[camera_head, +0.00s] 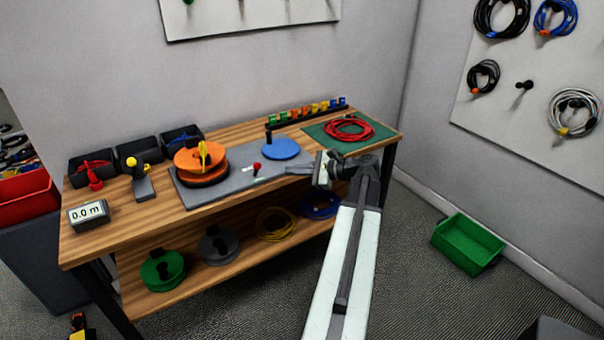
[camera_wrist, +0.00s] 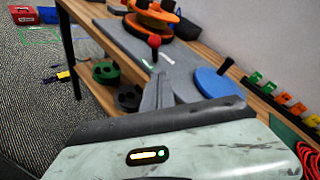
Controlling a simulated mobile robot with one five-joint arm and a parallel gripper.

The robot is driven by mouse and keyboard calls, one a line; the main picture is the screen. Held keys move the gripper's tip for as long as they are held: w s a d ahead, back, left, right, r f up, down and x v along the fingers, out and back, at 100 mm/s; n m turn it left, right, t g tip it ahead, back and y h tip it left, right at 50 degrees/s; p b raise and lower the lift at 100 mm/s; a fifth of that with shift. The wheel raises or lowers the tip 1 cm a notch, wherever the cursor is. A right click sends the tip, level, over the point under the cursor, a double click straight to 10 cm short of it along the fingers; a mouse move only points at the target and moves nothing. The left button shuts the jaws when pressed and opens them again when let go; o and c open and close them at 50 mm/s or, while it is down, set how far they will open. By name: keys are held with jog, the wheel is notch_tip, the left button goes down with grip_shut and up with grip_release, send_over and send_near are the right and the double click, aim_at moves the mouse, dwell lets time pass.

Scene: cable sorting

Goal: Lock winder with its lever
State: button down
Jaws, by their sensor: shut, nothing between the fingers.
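The winder's grey base plate (camera_head: 225,186) lies on the bench, with an orange reel (camera_head: 188,161) at its left and a blue disc (camera_head: 281,150) with an upright dark peg at its right. The lever, a short stem with a red knob (camera_head: 257,167), stands on the plate between them. It also shows in the wrist view (camera_wrist: 154,41), roughly upright, beyond my fingertips. My gripper (camera_head: 289,169) is shut and empty, to the right of the lever and apart from it, near the blue disc's front side. Its fingers (camera_wrist: 158,88) point towards the lever.
A red cable coil (camera_head: 347,128) lies on a green mat (camera_head: 379,129) at the right. A row of coloured clips (camera_head: 307,111) stands behind. Black bins (camera_head: 138,153), a yellow-topped tool (camera_head: 138,170) and a length display (camera_head: 88,215) are at the left. Reels sit on the lower shelf.

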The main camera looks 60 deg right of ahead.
aim_at(256, 170)
jog(key=w+a+p, duration=0.1)
jog(key=w+a, duration=0.2)
jog(key=w, duration=0.3)
jog(key=shift+w+a+r, duration=0.15)
jog(key=shift+w+r, duration=0.05)
jog(key=shift+w, duration=0.05)
